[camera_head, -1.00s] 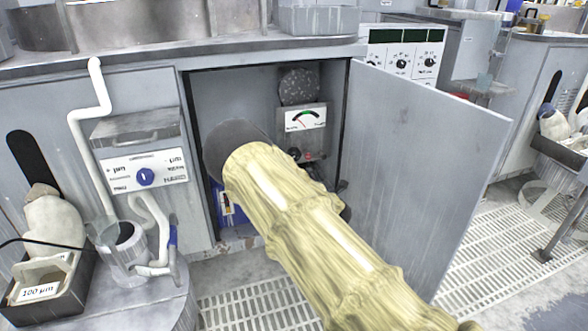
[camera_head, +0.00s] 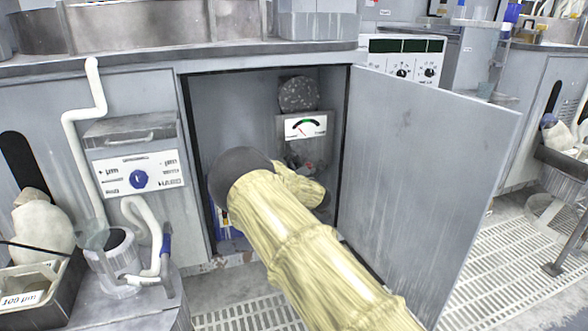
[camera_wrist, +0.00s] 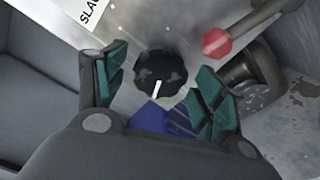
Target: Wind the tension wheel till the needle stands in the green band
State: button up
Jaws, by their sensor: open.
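A black lobed knob with a white pointer line, which I take as the tension wheel (camera_wrist: 159,74), shows in the wrist view on a grey plate. My gripper (camera_wrist: 156,92) is open, with teal-padded fingers either side of the knob and apart from it. In the head view my sleeved arm reaches into the cabinet and hides the knob and gripper.
A red-balled lever (camera_wrist: 216,42) stands close to the right finger. The cabinet door (camera_head: 425,180) hangs open on the right. A dark speckled disc (camera_head: 298,94) is above the gauge. A blue object (camera_wrist: 168,118) lies beyond the fingers.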

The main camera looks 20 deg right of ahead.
jog(key=shift+w+b, duration=0.3)
jog(key=shift+w, duration=0.8)
jog(key=c, duration=1)
jog(key=shift+p, duration=0.3)
jog(key=m+p, duration=0.3)
jog(key=shift+r+m, duration=0.25)
jog(key=shift+m, duration=0.05)
jog(key=m+p, duration=0.2)
jog(key=shift+f+m+p, duration=0.1)
jog(key=shift+m+p, duration=0.2)
jog(key=shift+m, duration=0.1)
jog(key=shift+f+m+p, duration=0.15)
jog(key=shift+m+p, duration=0.35)
jog(key=shift+m, duration=0.4)
